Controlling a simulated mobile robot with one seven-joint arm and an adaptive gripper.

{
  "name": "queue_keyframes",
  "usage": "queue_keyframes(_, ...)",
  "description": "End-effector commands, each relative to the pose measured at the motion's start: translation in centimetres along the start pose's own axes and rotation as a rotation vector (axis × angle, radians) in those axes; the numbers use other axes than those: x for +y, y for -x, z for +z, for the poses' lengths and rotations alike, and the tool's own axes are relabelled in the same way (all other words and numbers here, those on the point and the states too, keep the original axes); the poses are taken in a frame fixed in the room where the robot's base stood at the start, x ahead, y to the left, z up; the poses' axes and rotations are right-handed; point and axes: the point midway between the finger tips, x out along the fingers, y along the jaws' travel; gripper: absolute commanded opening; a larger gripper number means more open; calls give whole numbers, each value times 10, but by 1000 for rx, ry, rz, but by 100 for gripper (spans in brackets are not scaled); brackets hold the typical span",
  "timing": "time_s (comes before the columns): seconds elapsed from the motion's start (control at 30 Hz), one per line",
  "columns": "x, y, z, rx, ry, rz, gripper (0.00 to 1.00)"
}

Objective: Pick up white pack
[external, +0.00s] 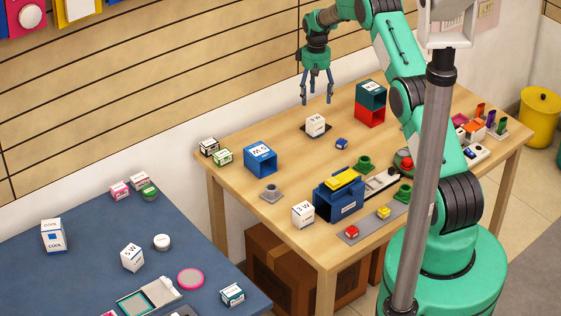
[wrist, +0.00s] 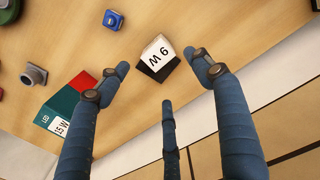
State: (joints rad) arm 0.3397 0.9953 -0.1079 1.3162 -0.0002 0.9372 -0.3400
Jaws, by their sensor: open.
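A white pack (external: 316,125) marked with a number and W stands on a dark base at the back of the wooden table. In the wrist view the white pack (wrist: 158,53) reads "9 W" and has a black edge along its lower side. My gripper (external: 317,100) is open and empty, with its fingers pointing down, above and close to that pack. In the wrist view my gripper (wrist: 162,72) has the pack lying between its spread fingertips, with none visibly closed on it. Another white pack (external: 303,214) sits at the table's front edge.
A teal-and-red box stack (external: 370,103) stands right of the pack, and a small blue block (external: 341,143) lies in front. A blue box (external: 261,159) stands to the left. The slatted wall (external: 230,70) is behind. A blue table (external: 80,275) holds other packs.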

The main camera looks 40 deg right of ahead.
Motion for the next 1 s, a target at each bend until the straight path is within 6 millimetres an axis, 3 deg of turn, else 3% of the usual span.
queue_keyframes(0.2,0,-36,1,-2,0,-1,66)
queue_keyframes(0.4,0,-54,1,-1,0,0,66)
queue_keyframes(1.0,0,-65,2,-1,0,0,66)
